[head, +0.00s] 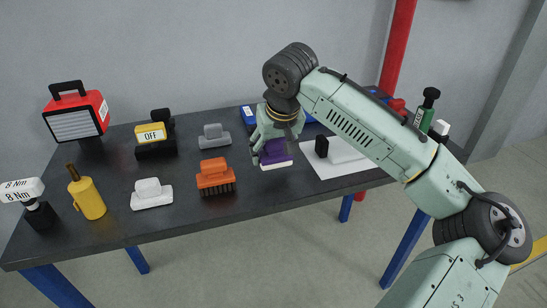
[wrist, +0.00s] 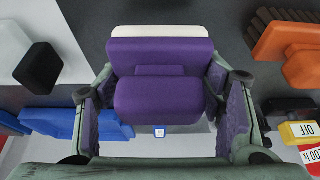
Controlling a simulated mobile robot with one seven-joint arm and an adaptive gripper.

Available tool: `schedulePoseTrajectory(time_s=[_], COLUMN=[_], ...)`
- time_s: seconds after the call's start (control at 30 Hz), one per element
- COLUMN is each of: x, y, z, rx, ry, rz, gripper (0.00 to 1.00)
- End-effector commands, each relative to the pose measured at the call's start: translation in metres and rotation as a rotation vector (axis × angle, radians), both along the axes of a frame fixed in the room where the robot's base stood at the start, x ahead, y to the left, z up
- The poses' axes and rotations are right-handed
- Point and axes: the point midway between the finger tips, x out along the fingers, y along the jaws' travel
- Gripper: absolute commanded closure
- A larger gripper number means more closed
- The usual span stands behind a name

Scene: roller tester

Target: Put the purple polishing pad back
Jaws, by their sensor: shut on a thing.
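The purple polishing pad (head: 274,153) has a purple body and a white underside. It is at the right of the middle of the dark table, near its front edge. My gripper (head: 270,145) is over it from above, and its fingers are shut on the pad's sides. In the wrist view the purple pad (wrist: 160,95) fills the space between the two fingers (wrist: 165,110), with its white edge showing behind. Whether the pad touches the table or hangs just above it, I cannot tell.
An orange brush (head: 215,177), a white block (head: 151,194) and a grey block (head: 214,137) stand to the left. A white sheet (head: 345,171) with a black-ended white thing lies at the right. Blue items (head: 249,115) are behind. A yellow OFF box (head: 151,133) is further left.

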Motion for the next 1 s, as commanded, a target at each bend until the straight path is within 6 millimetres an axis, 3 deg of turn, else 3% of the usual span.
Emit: schedulePoseTrajectory(time_s=[0.3, 0.67, 0.7, 1.0], x=[0.001, 0.000, 0.000, 0.000], y=[-0.001, 0.000, 0.000, 0.000], z=[-0.034, -0.039, -0.038, -0.038], rx=[-0.002, 0.001, 0.000, 0.000], ry=[0.001, 0.001, 0.001, 0.001], rz=[-0.002, -0.001, -0.001, -0.001], gripper=[0.64, 0.64, 0.37, 0.18])
